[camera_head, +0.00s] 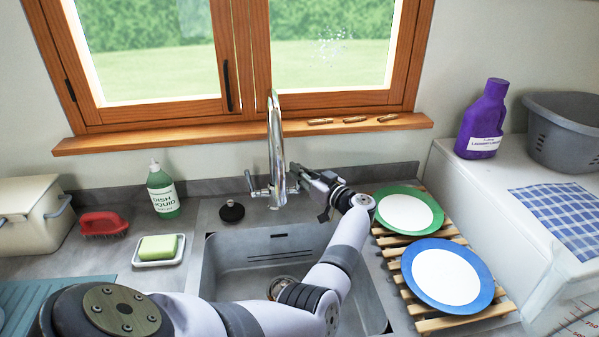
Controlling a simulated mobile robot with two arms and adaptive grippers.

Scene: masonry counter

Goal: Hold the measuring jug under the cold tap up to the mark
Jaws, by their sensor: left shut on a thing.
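The chrome tap (277,140) stands behind the sink, with a lever on each side of its base. My left gripper (304,181) reaches across the sink and is shut on the right-hand lever; the jaws hide most of that lever. No stream of water shows under the spout. The clear measuring jug (578,322) with red marks is cut off at the bottom right corner, far from the tap. Its base is out of view, and I cannot tell what supports it. My right gripper is not in view.
The sink (225,265) lies under my left arm. A wooden rack (437,324) with a green plate (432,207) and a blue plate (484,276) is to its right. Dish liquid (163,192), a soap dish (158,262) and a red brush (103,224) stand left.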

